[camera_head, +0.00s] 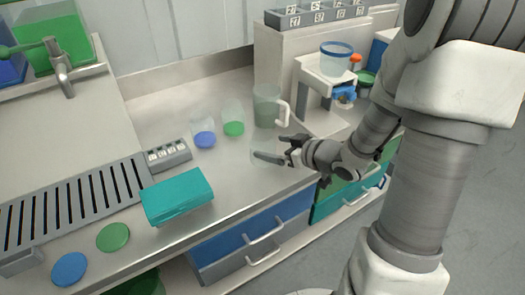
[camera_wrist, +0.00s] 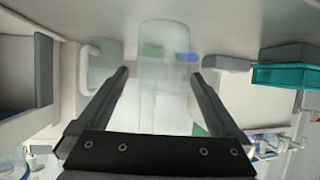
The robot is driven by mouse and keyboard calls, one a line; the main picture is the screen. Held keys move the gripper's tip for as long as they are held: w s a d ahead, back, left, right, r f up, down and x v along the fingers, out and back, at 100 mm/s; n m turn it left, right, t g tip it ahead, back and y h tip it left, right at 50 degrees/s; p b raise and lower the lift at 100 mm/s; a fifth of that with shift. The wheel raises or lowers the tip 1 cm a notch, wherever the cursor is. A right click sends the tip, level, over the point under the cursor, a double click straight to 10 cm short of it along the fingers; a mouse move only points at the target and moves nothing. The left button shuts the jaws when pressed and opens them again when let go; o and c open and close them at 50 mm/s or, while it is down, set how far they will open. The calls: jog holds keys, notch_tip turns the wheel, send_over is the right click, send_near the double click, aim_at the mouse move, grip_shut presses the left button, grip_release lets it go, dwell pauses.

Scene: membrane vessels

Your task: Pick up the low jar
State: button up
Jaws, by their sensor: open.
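A clear, colourless jar (camera_head: 264,148), which looks like the low jar, stands on the grey counter near its front edge. It is hard to make out in the head view. In the wrist view the jar (camera_wrist: 163,40) appears between my fingers, and green and blue show through or behind it. My gripper (camera_head: 279,149) reaches in from the right, low over the counter, with its fingers beside the jar. In the wrist view my gripper (camera_wrist: 160,76) is open, one finger on either side of the jar. Finger contact cannot be told.
A jug with a handle (camera_head: 267,105), a green-bottomed cup (camera_head: 233,124) and a blue-bottomed cup (camera_head: 204,135) stand behind the jar. A teal box (camera_head: 177,197) is at the left. A white machine (camera_head: 322,85) stands at the back right. Counter between box and jar is clear.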

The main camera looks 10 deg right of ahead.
jog(key=b+x, duration=0.2)
jog(key=x, duration=0.6)
jog(key=shift+s+a, duration=0.1)
jog(key=c, duration=1.1)
jog(key=shift+r, duration=0.1)
